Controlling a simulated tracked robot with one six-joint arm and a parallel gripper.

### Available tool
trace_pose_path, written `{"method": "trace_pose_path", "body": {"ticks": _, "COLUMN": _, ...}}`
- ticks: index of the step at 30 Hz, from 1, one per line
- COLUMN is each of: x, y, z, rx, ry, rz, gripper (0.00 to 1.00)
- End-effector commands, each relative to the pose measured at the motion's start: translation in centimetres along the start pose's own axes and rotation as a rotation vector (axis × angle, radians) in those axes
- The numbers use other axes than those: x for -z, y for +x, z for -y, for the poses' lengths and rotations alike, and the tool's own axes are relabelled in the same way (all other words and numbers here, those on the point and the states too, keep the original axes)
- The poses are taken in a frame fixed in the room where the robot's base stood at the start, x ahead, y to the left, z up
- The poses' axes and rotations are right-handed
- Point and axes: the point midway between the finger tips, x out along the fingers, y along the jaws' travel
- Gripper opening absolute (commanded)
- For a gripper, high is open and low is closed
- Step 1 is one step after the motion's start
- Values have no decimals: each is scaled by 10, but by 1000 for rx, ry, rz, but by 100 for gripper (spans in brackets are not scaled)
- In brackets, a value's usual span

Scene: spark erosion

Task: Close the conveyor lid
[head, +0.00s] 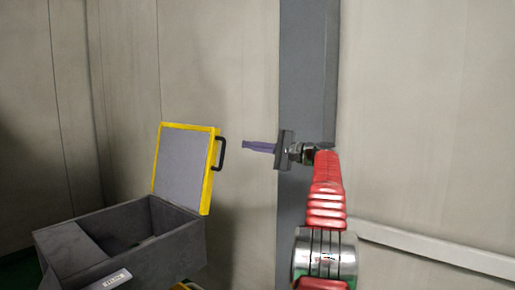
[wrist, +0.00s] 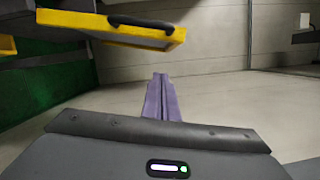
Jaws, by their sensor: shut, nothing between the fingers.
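The conveyor lid (head: 183,160) is a grey panel with a yellow frame. It stands open, roughly upright, at the back right of the dark grey conveyor box (head: 180,236). A black handle (head: 220,153) sticks out from its right edge. In the wrist view the lid's yellow edge (wrist: 110,28) and the handle (wrist: 140,21) show at the upper left. My gripper (head: 246,147) is shut and empty, with its purple fingers pointing left toward the handle, a short gap to its right. The fingers also show in the wrist view (wrist: 161,92), below the lid and apart from it.
A grey vertical post (head: 308,60) stands behind my arm, against pale wall panels. A light rail (head: 430,246) runs along the wall at the right. A small labelled block (head: 110,279) sits at the box's front. Green floor (wrist: 55,90) shows at the wrist view's left.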

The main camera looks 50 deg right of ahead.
Motion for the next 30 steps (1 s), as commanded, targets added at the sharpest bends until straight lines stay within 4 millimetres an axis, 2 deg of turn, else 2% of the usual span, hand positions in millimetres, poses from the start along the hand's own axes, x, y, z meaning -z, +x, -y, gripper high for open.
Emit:
{"method": "trace_pose_path", "body": {"ticks": 4, "x": 0, "y": 22, "z": -1, "rx": -1, "ry": 1, "rz": 2, "gripper": 0}}
{"method": "trace_pose_path", "body": {"ticks": 15, "x": 0, "y": 57, "z": -1, "rx": -1, "ry": 1, "rz": 2, "gripper": 0}}
{"method": "trace_pose_path", "body": {"ticks": 30, "x": -22, "y": 62, "z": 0, "rx": -1, "ry": 1, "rz": 1, "gripper": 0}}
